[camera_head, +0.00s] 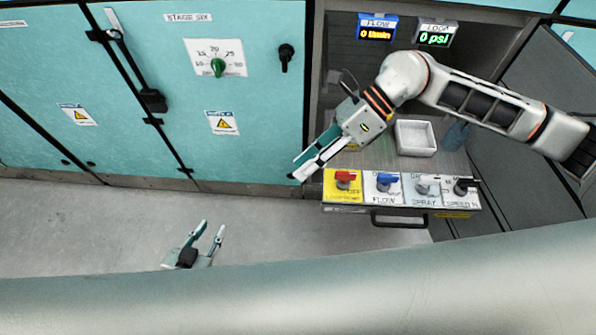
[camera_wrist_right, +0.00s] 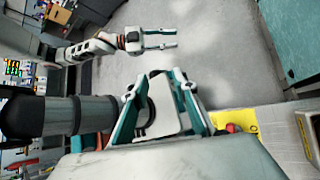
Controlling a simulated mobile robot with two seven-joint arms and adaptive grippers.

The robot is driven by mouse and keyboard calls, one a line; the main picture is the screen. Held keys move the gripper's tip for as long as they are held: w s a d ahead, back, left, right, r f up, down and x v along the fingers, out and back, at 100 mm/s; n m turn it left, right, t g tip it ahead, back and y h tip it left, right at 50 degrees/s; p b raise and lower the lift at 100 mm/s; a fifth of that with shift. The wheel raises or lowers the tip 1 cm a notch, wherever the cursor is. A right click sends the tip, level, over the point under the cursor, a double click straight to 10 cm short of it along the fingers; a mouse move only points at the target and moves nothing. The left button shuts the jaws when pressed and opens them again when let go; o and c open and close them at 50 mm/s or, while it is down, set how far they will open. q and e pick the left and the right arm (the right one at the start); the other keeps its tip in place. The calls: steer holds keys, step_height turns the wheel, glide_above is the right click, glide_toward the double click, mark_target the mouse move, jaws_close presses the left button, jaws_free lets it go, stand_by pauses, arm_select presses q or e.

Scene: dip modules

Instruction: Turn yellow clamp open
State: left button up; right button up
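A yellow panel section (camera_head: 331,191) with a red-handled knob (camera_head: 345,177) is at the left end of the control row. Its lettering is too small to read fully. In the right wrist view, part of the yellow panel (camera_wrist_right: 248,117) and the red handle (camera_wrist_right: 232,128) show at the lower right. My right gripper (camera_head: 299,172) is just left of and slightly above the yellow panel, apart from the knob. Its fingers (camera_wrist_right: 168,73) are apart with nothing clearly held. My left gripper (camera_head: 213,226) is open and empty over the floor, also seen in the wrist view (camera_wrist_right: 176,39).
Blue (camera_head: 386,181), white (camera_head: 427,186) and black (camera_head: 465,187) knobs sit to the right in the same row. A drawer handle (camera_head: 399,221) juts out below. A white tray (camera_head: 415,151) stands behind. Teal cabinets (camera_head: 255,100) line the left; the grey floor is clear.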

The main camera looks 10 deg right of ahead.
arm_select(q)
steer(key=shift+s+d, duration=0.2)
steer(key=shift+s, duration=0.2)
arm_select(e)
steer(key=shift+s+a+r+m+y, duration=0.3)
steer(key=shift+s+a+y, duration=0.2)
steer(key=shift+a, duration=0.2)
steer(key=shift+s+a+r+m+y, duration=0.2)
steer(key=shift+s+a+r+y, duration=0.2)
steer(key=shift+s+a, duration=0.25)
arm_select(q)
steer(key=shift+f, duration=0.1)
arm_select(e)
steer(key=shift+w, duration=0.1)
